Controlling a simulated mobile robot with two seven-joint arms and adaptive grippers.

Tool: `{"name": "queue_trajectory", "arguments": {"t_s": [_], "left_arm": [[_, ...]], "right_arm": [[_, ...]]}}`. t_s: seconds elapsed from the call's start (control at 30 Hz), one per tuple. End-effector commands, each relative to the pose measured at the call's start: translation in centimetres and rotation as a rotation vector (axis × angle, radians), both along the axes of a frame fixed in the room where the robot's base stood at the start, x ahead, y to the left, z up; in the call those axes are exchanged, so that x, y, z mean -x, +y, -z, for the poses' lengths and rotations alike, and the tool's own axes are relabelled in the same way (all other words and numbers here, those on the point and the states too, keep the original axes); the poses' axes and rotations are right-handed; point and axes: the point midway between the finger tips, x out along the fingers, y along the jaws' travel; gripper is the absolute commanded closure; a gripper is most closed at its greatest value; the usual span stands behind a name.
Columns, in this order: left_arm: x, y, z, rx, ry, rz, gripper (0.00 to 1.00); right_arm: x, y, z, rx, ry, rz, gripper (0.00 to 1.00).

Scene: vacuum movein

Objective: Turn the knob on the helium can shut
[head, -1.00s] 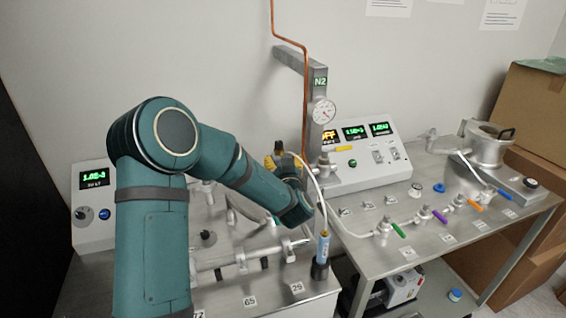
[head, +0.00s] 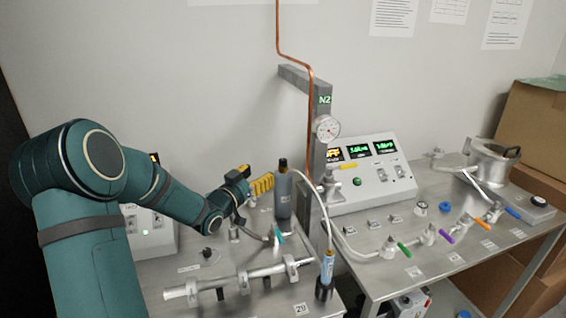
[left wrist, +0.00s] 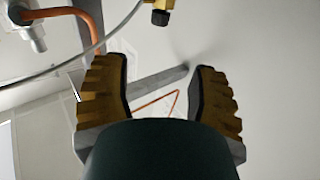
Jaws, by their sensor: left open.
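The grey can (head: 284,198), probably the helium can, stands upright at the back of the left bench. A dark knob (head: 283,163) tops it. My left gripper (head: 258,176) is open, its yellow-padded fingers just left of the can's upper part and apart from the knob, as far as I can tell. In the left wrist view the open fingers (left wrist: 162,66) have nothing between them. A brass fitting with a black knob (left wrist: 160,17) shows beyond them at the top edge; I cannot tell if it is the can's. My right gripper is not in view.
A grey post (head: 321,125) with a gauge (head: 327,128) and a copper pipe (head: 309,110) stands right of the can. A white hose (head: 322,200) runs down to a blue-and-black fitting (head: 327,275). A metal manifold (head: 238,278) lies in front. The right bench carries coloured valves.

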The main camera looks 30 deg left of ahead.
Motion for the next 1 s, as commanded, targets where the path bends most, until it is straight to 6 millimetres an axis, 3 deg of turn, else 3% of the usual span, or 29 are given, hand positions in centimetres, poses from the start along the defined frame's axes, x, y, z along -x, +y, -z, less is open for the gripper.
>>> {"name": "queue_trajectory", "arguments": {"t_s": [0.17,0.33,0.8,1.0], "left_arm": [[1.2,0.5,0.8,-0.013,0.052,0.049,0.41],[0.2,0.4,1.0,-0.014,0.058,0.057,0.41],[-8.5,-0.4,1.0,-0.013,0.056,0.057,0.41],[-11.2,-0.6,0.9,-0.014,0.055,0.056,0.41]], "right_arm": [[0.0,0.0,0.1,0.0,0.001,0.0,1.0],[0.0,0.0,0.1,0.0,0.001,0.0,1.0],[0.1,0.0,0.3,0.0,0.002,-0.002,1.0],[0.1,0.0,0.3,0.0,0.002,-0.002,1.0]]}}
